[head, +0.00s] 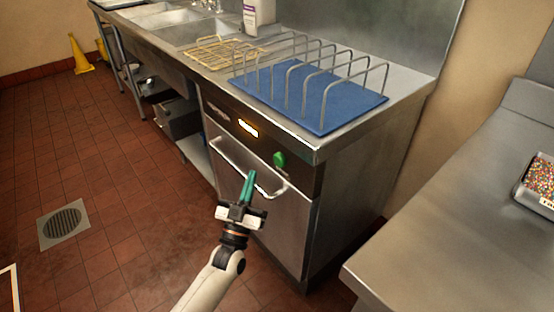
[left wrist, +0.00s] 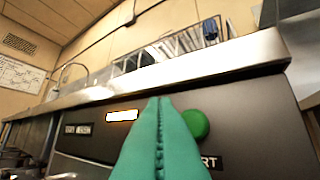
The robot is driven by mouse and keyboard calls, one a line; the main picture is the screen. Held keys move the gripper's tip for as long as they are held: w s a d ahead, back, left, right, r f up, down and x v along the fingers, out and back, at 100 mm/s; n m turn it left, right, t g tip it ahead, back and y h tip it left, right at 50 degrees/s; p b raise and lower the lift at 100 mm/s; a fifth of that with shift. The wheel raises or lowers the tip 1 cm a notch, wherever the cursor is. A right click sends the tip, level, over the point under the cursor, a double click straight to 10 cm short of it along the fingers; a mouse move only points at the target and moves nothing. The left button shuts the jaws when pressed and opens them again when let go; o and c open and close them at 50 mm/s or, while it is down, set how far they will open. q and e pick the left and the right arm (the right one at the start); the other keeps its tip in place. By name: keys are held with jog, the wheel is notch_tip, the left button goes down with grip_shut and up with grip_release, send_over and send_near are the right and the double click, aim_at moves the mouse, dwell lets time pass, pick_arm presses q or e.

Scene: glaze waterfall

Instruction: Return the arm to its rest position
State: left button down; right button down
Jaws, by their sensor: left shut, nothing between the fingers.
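My left gripper (head: 250,184) is in front of the steel dishwasher (head: 283,222), near its bar handle (head: 232,162). Its teal fingers are shut together with nothing between them. In the left wrist view the shut fingers (left wrist: 161,100) point up toward the control panel (left wrist: 240,110), where a green button (left wrist: 196,124) and a lit display (left wrist: 122,115) show. The green button also shows in the head view, right of the fingers. I cannot tell whether the fingers touch the handle. My right gripper is not in view.
A blue mat (head: 345,112) with a wire rack (head: 310,75) lies on the counter above. A yellow rack (head: 222,53), sinks and a white bottle (head: 258,15) stand farther back. A steel table (head: 440,240) with a sprinkle tray (head: 522,190) is at right. Open tiled floor lies left.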

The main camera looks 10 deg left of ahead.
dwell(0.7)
